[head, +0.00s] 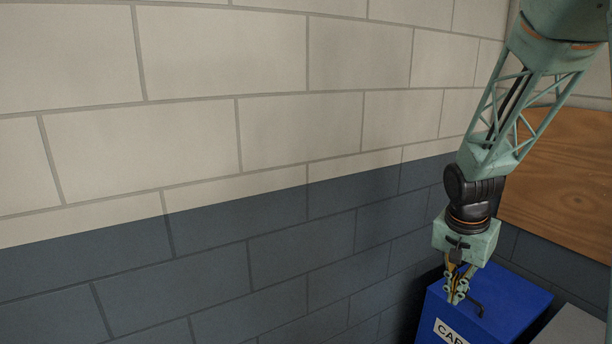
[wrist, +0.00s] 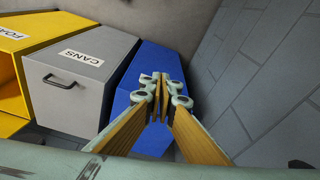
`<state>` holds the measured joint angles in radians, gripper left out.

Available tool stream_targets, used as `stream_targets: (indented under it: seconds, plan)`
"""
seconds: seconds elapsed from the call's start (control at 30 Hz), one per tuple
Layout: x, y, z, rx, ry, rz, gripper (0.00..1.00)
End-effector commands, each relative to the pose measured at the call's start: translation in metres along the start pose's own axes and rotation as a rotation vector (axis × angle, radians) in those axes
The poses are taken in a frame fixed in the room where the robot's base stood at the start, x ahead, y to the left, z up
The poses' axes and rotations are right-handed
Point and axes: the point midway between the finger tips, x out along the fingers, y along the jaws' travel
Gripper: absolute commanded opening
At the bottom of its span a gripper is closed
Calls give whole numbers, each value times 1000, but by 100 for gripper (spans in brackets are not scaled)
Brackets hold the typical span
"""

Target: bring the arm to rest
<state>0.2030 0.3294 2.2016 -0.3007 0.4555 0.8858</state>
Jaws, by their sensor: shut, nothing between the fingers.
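My arm (head: 520,115) hangs down at the right of the head view, a pale green lattice link with a black wrist joint. My gripper (head: 454,297) points down, in front of the blue bin's top in that view. In the wrist view my gripper (wrist: 162,82) has its fingertips together with nothing between them, and the blue bin (wrist: 128,98) shows behind them. I cannot tell how far the fingertips are from the bin.
The blue bin (head: 520,300) has a label reading "CA", partly cut off. A grey bin labelled CANS (wrist: 75,95) and a yellow bin (wrist: 35,35) stand beside it. A block wall (head: 250,150) fills the left. A wooden board (head: 565,180) is behind my arm.

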Motion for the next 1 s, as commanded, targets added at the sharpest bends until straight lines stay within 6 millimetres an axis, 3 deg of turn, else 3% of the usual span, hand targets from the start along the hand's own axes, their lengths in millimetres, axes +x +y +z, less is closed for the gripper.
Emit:
stream_targets:
  seconds: [0.4,1.0]
  plan:
    - [-70,11,32,-108,21,-25,0]
    - [-155,35,89,-268,43,-64,0]
